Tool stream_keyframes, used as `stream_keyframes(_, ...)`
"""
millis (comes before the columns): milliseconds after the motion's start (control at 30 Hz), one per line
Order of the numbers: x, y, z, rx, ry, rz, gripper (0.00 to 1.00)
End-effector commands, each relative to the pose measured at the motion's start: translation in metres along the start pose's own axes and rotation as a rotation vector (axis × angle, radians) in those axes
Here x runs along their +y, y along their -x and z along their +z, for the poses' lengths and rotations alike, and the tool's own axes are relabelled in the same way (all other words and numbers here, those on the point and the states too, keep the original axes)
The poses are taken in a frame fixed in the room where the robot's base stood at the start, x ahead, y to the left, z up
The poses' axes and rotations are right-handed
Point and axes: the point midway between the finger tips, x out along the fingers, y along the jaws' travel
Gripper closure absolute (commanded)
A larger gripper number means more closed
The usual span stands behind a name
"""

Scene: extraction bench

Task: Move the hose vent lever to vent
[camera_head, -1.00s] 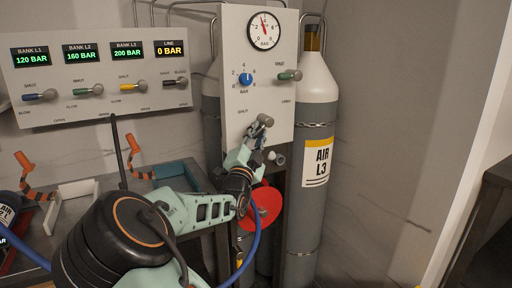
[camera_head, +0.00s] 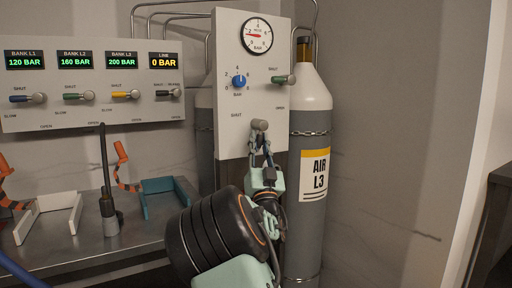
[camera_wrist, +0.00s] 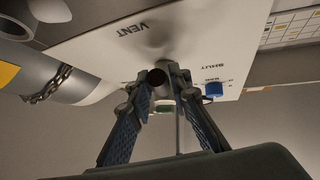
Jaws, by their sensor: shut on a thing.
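The hose vent lever (camera_head: 259,126) is on the lower part of the white upright panel (camera_head: 229,138), and its grey round hub shows. My gripper (camera_head: 260,146) is just below the hub, with its fingers closed around the lever's handle. The fingers hide most of the handle, so its exact angle is hard to tell. In the wrist view, the lever's dark round end (camera_wrist: 157,78) sits between the two fingertips (camera_wrist: 160,92). The printed words VENT (camera_wrist: 131,30) and SHUT (camera_wrist: 213,66) are on the panel on either side of the lever.
Above the lever are a dial gauge (camera_head: 257,36), a blue knob (camera_head: 239,82) and a green lever (camera_head: 283,80). A grey cylinder (camera_head: 312,230) marked AIR L3 stands close at the right. A bank panel (camera_head: 92,110) with several levers is at the left, above a bench.

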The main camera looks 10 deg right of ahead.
Motion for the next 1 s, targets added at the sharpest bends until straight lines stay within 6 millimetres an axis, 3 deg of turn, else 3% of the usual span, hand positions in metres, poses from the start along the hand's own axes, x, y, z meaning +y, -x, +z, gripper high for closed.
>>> stream_keyframes(400,0.0119,-0.0025,0.0007,0.038,0.145,-0.139,1.00)
stream_keyframes(967,0.0122,-0.0039,-0.0002,0.046,0.166,-0.162,1.00)
stream_keyframes(1000,0.0122,-0.0039,-0.0003,0.046,0.166,-0.162,0.81)
